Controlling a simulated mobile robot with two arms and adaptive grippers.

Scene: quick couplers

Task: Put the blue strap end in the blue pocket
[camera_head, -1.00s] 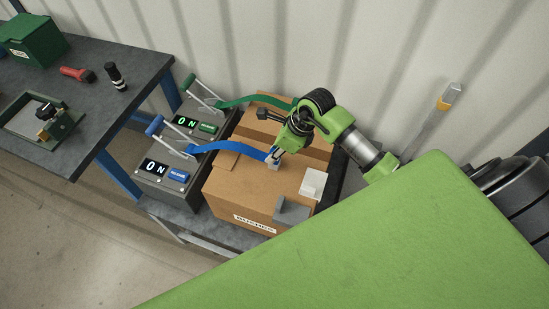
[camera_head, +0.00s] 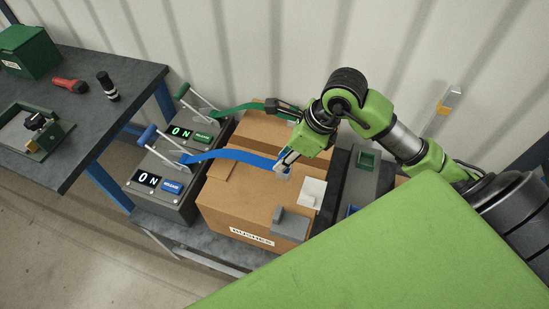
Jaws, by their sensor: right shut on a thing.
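My right gripper (camera_head: 287,161) is shut on the pale end (camera_head: 283,171) of the blue strap, above the cardboard box (camera_head: 235,200). The blue strap (camera_head: 235,155) runs from the blue-handled console (camera_head: 165,185) across the box top to my gripper. A small blue open pocket (camera_head: 353,210) shows right of the box, largely hidden by my green body part. The strap end is left of this pocket and apart from it. My left gripper is not in view.
A green strap (camera_head: 235,111) runs over the box's far side, behind my right arm. A green pocket (camera_head: 367,158) stands beyond the blue one. A table (camera_head: 80,130) with tools is at left.

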